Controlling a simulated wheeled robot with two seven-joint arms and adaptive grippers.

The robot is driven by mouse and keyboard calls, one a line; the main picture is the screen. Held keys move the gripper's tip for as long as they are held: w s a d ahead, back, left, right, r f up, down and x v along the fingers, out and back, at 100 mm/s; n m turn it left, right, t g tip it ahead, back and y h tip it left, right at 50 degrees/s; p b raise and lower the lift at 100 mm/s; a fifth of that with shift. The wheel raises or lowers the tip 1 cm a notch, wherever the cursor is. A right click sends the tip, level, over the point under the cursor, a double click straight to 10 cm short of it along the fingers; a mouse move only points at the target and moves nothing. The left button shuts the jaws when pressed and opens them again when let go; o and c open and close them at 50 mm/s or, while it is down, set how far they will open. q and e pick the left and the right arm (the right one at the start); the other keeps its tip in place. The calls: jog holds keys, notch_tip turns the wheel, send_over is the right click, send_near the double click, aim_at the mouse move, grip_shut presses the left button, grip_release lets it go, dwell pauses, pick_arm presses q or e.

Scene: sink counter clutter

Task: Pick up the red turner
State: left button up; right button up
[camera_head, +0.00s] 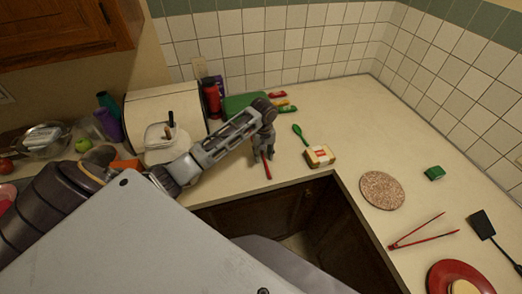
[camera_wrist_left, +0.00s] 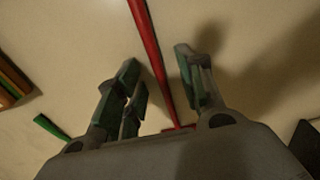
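The red turner (camera_head: 267,170) lies on the counter under my left gripper (camera_head: 262,156), near the front edge; only a short red length shows in the head view. In the left wrist view its long thin red handle (camera_wrist_left: 148,40) runs from the top edge down between the two fingers of my left gripper (camera_wrist_left: 158,62). The fingers are apart, with a visible gap on each side of the handle, so the gripper is open. The turner's lower end is mostly hidden behind the gripper body. My right gripper is not in view.
A green spoon (camera_head: 300,133) and a small boxed item (camera_head: 319,156) lie just right of the gripper. A bread box (camera_head: 165,115) stands left, behind the arm. Farther right are a round board (camera_head: 382,190), red tongs (camera_head: 420,234), a black turner (camera_head: 484,226) and a red plate (camera_head: 440,274).

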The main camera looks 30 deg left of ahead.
aim_at(263, 155)
pick_arm(q)
jog(key=shift+c, duration=0.4)
grip_shut()
jog(key=shift+r, duration=0.1)
notch_tip(263, 155, up, 10)
jog(key=b, duration=0.1)
dwell(0.5)
dwell(0.4)
